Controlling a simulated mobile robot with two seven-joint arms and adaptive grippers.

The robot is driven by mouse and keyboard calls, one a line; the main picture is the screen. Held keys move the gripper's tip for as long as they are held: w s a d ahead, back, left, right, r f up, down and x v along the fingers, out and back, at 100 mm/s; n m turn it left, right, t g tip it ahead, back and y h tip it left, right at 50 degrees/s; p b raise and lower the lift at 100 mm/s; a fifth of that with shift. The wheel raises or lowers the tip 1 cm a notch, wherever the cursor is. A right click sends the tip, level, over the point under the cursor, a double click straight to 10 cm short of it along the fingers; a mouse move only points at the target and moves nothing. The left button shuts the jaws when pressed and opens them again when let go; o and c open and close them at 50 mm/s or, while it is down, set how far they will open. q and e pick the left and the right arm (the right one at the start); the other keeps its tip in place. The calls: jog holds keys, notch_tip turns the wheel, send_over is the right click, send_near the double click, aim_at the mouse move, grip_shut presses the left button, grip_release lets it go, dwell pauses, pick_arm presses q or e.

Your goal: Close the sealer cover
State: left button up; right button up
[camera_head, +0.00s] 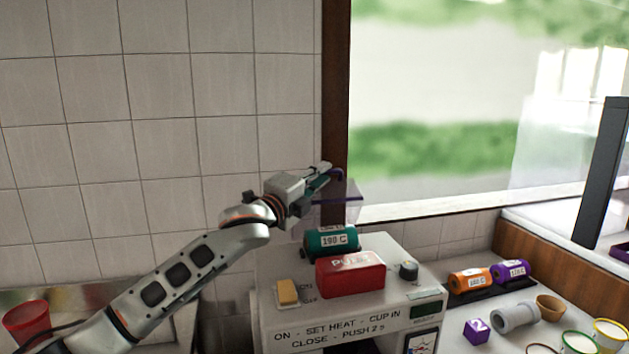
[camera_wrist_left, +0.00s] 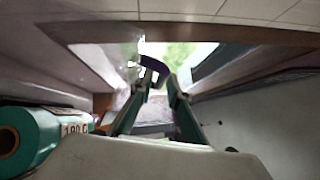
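The sealer (camera_head: 350,325) is a white machine with printed instructions on its front. Its see-through purple cover (camera_head: 345,205) stands raised at the back, near the window frame. My left gripper (camera_head: 331,173) reaches over from the left, at the cover's purple handle. The handle (camera_wrist_left: 154,65) shows in the left wrist view between the green fingertips of that gripper (camera_wrist_left: 160,82). The fingers are close together and look shut on it. A red block (camera_head: 350,274) marked with partly readable letters sits on the sealer's top. My right gripper is not in view.
An orange roll (camera_head: 470,281), a purple roll (camera_head: 511,271), a purple cube (camera_head: 477,331) and several cups stand right of the sealer. A red cup (camera_head: 27,322) is at lower left.

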pick_arm(q)
jog(key=v, duration=1.2)
